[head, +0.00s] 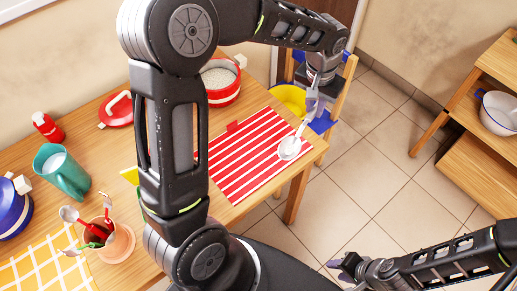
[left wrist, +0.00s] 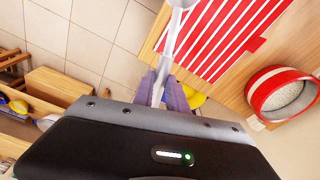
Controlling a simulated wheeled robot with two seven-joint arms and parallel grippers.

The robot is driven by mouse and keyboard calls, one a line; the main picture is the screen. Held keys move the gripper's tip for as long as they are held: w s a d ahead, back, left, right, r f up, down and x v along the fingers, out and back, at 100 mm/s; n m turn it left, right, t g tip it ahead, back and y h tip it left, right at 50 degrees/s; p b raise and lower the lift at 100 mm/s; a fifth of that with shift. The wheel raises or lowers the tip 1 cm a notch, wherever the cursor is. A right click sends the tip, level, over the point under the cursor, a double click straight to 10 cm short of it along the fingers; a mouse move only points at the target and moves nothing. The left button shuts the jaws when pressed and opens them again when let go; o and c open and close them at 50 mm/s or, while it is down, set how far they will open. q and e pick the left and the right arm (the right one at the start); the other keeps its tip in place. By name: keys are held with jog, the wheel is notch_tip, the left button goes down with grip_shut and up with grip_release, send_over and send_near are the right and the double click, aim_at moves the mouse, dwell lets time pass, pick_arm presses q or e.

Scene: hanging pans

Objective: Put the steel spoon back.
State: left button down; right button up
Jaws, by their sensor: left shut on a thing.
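The steel spoon (head: 289,148) hangs bowl-down from my left gripper (head: 314,98), its bowl in front of the right part of the red striped mat. My left gripper is shut on its handle. In the left wrist view the spoon (left wrist: 172,45) runs up from between the purple fingertips (left wrist: 162,92), and its bowl is cut off by the top edge. A terracotta pot (head: 116,243) with several utensils stands at the table's lower left. My right gripper (head: 344,267) is low in the head view, over the floor and away from the spoon; its opening is unclear.
The red striped mat (head: 240,155) lies at the table's right end. A red pot (head: 222,82) of white grains stands behind it. A teal jug (head: 64,172) and a blue pot (head: 12,208) are at left. A chair (head: 341,95) stands beyond the table.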

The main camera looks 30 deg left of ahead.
pick_arm(q)
jog(key=s+a+f+n+b, duration=0.2)
jog(key=s+a+n+b, duration=0.2)
jog(key=a, duration=0.4)
jog(key=s+a+f+n+g+b, duration=0.1)
jog(key=s+a+f+n+b, duration=0.2)
jog(key=a+n+b, duration=0.2)
jog(key=a+n, duration=0.1)
jog(key=a, duration=0.1)
jog(key=shift+s+a+f+b, duration=0.3)
jog(key=shift+s+a, duration=0.05)
jog(key=shift+f, duration=3.15)
notch_tip(320, 180, down, 4)
jog(key=shift+r, duration=0.2)
jog(key=shift+f, duration=0.1)
